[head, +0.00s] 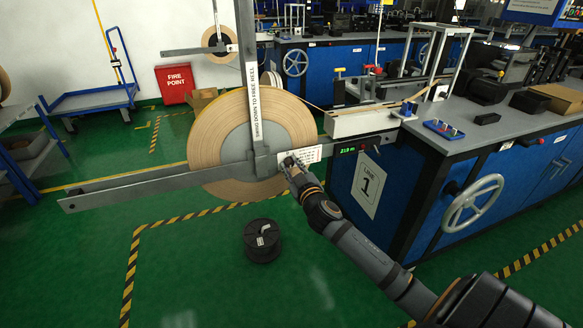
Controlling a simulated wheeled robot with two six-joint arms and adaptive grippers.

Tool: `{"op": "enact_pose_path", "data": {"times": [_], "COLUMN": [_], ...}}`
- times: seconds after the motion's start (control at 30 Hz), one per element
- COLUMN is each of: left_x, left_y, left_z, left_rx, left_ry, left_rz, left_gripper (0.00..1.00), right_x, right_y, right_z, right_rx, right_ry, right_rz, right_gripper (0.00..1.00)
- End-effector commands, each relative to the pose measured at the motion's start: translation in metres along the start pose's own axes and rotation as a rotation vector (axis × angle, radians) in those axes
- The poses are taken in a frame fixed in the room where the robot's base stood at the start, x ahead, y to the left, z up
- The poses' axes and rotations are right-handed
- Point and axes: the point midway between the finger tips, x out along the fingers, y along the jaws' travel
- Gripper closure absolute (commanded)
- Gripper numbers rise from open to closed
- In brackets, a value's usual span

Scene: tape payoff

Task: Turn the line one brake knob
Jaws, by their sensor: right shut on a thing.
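The line one payoff carries a large tan tape reel (210,135) on a grey arm (130,188), beside the machine marked LINE 1 (368,185). My right gripper (292,165) reaches in from the lower right to the front of the payoff, just right of the upright post and by a white label plate (312,153). It is shut on a small dark thing there, which appears to be the brake knob. The gripper hides most of the knob, so its angle cannot be read. My left gripper is out of view.
A black spool (262,241) stands on the green floor below the reel. A grey handwheel (472,205) sticks out from the blue cabinet at right. A green display (347,150) sits on the rail. The floor at lower left is clear.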

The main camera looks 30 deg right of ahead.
Motion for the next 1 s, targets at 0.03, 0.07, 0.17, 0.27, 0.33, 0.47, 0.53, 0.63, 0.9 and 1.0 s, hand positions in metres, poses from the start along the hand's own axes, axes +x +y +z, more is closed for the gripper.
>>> {"op": "enact_pose_path", "data": {"times": [0.03,0.07,0.17,0.27,0.33,0.47,0.53,0.63,0.9,1.0], "left_x": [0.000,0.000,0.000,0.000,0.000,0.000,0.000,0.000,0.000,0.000], "left_y": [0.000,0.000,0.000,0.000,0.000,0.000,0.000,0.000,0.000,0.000], "left_z": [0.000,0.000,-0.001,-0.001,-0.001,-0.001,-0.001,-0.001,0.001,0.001], "left_rx": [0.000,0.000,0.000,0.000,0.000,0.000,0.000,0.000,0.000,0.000], "left_ry": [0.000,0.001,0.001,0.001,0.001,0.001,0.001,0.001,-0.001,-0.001], "left_rz": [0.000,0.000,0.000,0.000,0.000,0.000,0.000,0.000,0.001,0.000], "left_gripper": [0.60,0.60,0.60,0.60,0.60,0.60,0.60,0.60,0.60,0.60], "right_x": [0.000,0.000,0.000,0.000,0.000,0.000,0.000,0.000,-0.009,-0.029], "right_y": [-0.001,-0.001,-0.001,-0.001,-0.001,-0.001,-0.001,0.000,0.000,-0.001], "right_z": [0.003,0.003,0.003,0.003,0.003,0.002,0.002,0.001,0.001,0.001], "right_rx": [0.003,0.003,0.003,0.003,0.002,0.002,0.002,0.001,-0.003,-0.004], "right_ry": [-0.005,-0.005,-0.005,-0.005,-0.005,-0.005,-0.004,-0.003,-0.002,-0.002], "right_rz": [-0.001,-0.001,-0.001,-0.001,-0.001,-0.001,-0.001,0.000,-0.002,-0.005], "right_gripper": [1.00,1.00,1.00,1.00,1.00,0.58,0.51,0.51,0.51,0.51]}}
